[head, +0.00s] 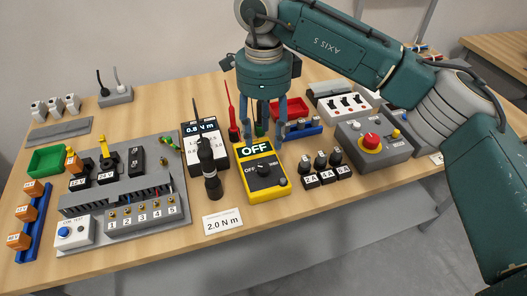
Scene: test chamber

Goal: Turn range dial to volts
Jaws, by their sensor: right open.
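The yellow multimeter (266,194) lies on the bench near its front middle. Its display (256,150) reads OFF. Its round black range dial (263,170) sits below the display, and the small markings around it are mostly too small to read. My right gripper (268,135) comes down from above with its blue fingers apart, over the far end of the multimeter behind the dial. It is open and appears to hold nothing. I cannot tell how high its fingertips are above the meter. My left gripper is not in view.
A torque screwdriver (209,170) stands left of the meter. Red probe (232,115) is behind it. Labelled fuses (322,172) and a grey box with a red button (371,142) are on the right. A terminal panel (120,190) fills the left.

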